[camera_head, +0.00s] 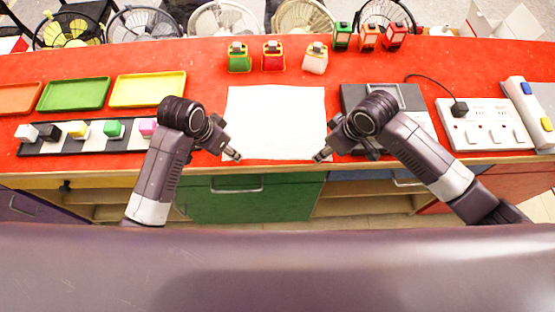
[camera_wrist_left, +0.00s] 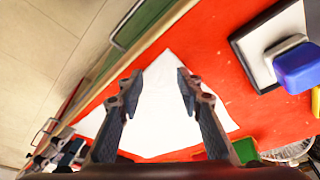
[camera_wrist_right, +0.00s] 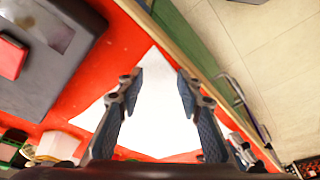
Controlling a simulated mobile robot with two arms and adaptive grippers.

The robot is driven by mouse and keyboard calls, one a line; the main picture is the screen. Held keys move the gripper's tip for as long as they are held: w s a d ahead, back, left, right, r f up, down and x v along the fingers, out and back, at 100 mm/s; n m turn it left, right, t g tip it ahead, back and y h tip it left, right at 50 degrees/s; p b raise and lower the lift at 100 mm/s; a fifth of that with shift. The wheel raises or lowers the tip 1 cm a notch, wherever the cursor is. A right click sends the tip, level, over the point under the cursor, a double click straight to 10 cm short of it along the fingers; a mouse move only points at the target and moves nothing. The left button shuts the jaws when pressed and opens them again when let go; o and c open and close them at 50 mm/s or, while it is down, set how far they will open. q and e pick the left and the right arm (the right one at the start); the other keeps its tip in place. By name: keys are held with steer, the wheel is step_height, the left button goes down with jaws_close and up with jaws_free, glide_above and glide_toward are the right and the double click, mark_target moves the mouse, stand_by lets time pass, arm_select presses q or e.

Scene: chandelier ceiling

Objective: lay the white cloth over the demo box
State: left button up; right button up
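The white cloth (camera_head: 277,115) lies flat on the red tabletop near its front edge. A dark grey box (camera_head: 412,98), which looks like the demo box, stands just right of it, partly hidden by my right arm. The box also shows in the right wrist view (camera_wrist_right: 70,75). My left gripper (camera_head: 236,157) is at the cloth's front left corner, and my right gripper (camera_head: 319,157) is at its front right corner. Both wrist views show open fingers over a cloth corner, with nothing visibly clamped. I cannot tell whether the fingertips touch the cloth.
A dark strip (camera_head: 75,147) with several coloured blocks lies left of the cloth. Behind it are orange, green (camera_head: 75,94) and yellow (camera_head: 148,89) trays. Small coloured containers (camera_head: 273,59) stand behind the cloth. A white power strip (camera_head: 482,127) with a cable is at the right.

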arm_select(q)
steer(key=shift+f, duration=0.35)
arm_select(e)
steer(key=shift+f, duration=0.4)
arm_select(q)
steer(key=shift+f, duration=0.15)
arm_select(e)
steer(key=shift+f, duration=0.15)
arm_select(q)
steer(key=shift+c, duration=1)
arm_select(e)
steer(key=shift+c, duration=1)
arm_select(q)
steer(key=shift+f, duration=0.1)
jaws_close()
arm_select(e)
jaws_close()
steer(key=shift+f, duration=0.1)
